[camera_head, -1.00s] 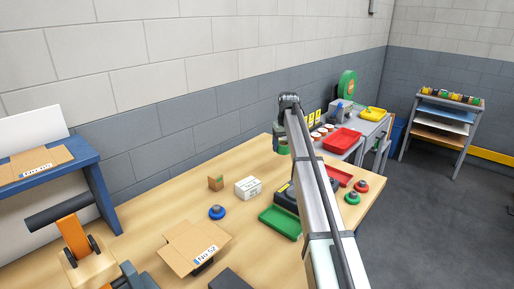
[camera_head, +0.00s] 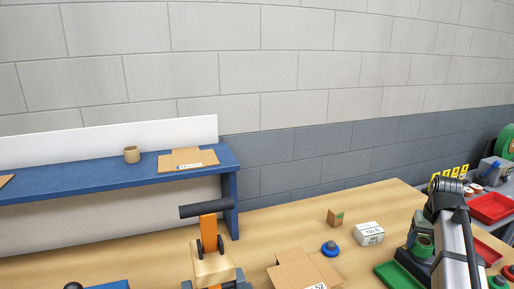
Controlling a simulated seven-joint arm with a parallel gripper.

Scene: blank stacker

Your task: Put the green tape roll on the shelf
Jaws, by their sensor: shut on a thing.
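The green tape roll (camera_head: 424,247) is at the right of the head view, at the lower end of my gripper. My gripper (camera_head: 422,234) is shut on it, above the right part of the wooden table. The fingers are small here and partly hidden by the roll and my arm. The blue shelf (camera_head: 90,188) stands at the left, well away from my gripper. On it are a tan roll (camera_head: 131,155) and a flattened cardboard box (camera_head: 187,161), with bare blue surface to their left.
An orange-handled device (camera_head: 211,240) stands on the wooden table (camera_head: 270,225) in front of the shelf's right end. An open carton (camera_head: 300,268), a blue round object (camera_head: 330,249), a white box (camera_head: 369,233) and a small brown box (camera_head: 335,217) lie between shelf and gripper. A green tray (camera_head: 392,275) is nearby.

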